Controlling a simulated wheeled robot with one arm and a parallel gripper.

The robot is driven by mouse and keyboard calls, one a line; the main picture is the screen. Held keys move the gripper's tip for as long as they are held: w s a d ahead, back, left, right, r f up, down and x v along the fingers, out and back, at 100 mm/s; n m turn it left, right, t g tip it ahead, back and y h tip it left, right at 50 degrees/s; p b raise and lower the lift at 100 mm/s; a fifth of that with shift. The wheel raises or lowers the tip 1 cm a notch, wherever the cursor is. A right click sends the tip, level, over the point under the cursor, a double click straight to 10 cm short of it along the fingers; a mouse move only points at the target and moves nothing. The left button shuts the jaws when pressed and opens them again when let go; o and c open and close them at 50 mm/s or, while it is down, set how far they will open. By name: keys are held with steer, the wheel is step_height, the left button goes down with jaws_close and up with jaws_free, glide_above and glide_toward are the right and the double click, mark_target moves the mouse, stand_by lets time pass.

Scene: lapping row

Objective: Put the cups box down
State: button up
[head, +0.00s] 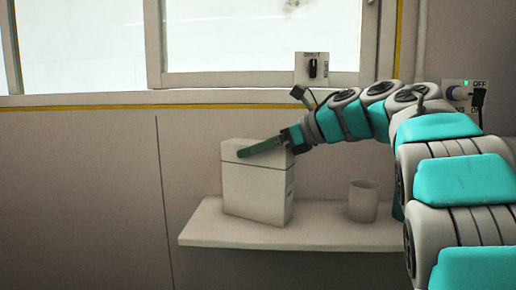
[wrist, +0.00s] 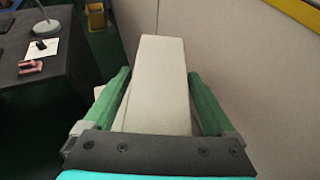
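The cups box (head: 254,190) is a pale, upright box with a thin seam line near its top. It stands on the shelf (head: 215,233), and its base appears to rest on the board. In the wrist view the box (wrist: 160,80) lies between my two green fingers. My gripper (head: 262,147) comes in from the right at the height of the box's top, one finger running across its near face. In the wrist view my gripper (wrist: 160,72) shows narrow gaps between the fingers and the box sides, so it looks open around it. The far finger is hidden in the head view.
A pale cup (head: 363,201) stands on the shelf to the right of the box, below my arm. The wall and window are close behind. In the wrist view a dark desk (wrist: 40,75) with a lamp and a yellow bin (wrist: 95,17) are at left.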

steer(key=shift+o, duration=0.5)
steer(key=shift+r, duration=0.1)
steer(key=shift+r, duration=0.15)
steer(key=b+v, duration=0.1)
steer(key=v, duration=1.1)
